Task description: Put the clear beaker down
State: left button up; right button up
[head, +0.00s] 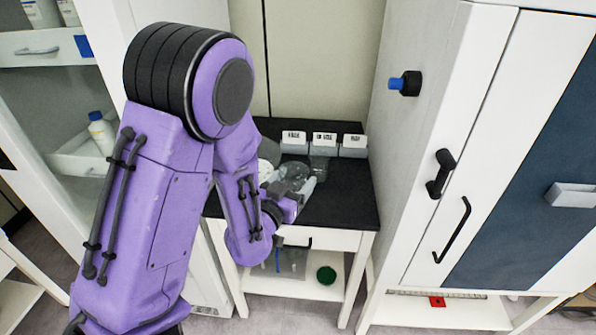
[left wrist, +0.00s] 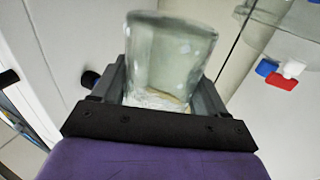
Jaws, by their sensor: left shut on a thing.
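The clear beaker (head: 294,172) is a see-through vessel in my left gripper (head: 290,200), over the black top of the small white table (head: 340,203). In the left wrist view the beaker (left wrist: 168,55) stands between the two dark fingers of the gripper (left wrist: 165,95), which are shut on it from both sides. Something pale shows through its lower part. I cannot tell from the head view whether the beaker touches the table top. My right gripper is in neither view.
Several labelled white-fronted boxes (head: 324,140) line the back of the table. The tall white cabinet (head: 440,130) stands close on the right, with black handles and a blue-tipped knob (head: 404,84). The table top's front right part is bare. A green round item (head: 326,274) lies on the lower shelf.

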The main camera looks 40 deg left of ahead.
pick_arm(q)
jog(key=s+r+p, duration=0.1)
jog(key=p, duration=0.2)
jog(key=shift+s+d+f+p, duration=0.1)
jog(key=shift+s+f+p, duration=0.05)
jog(key=shift+s+p, duration=0.15)
jog(key=shift+f, duration=0.1)
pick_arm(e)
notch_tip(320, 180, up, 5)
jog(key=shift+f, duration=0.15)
pick_arm(q)
jog(key=shift+w, duration=0.1)
jog(key=shift+w+d+r, duration=0.15)
jog(key=shift+d+r, duration=0.05)
jog(key=d+f+m+h+b, duration=0.1)
jog(key=d+f, duration=0.4)
jog(key=d, duration=0.9)
jog(key=shift+w+d+m+h, duration=0.15)
jog(key=shift+w+m+h, duration=0.35)
jog(key=shift+h, duration=0.7)
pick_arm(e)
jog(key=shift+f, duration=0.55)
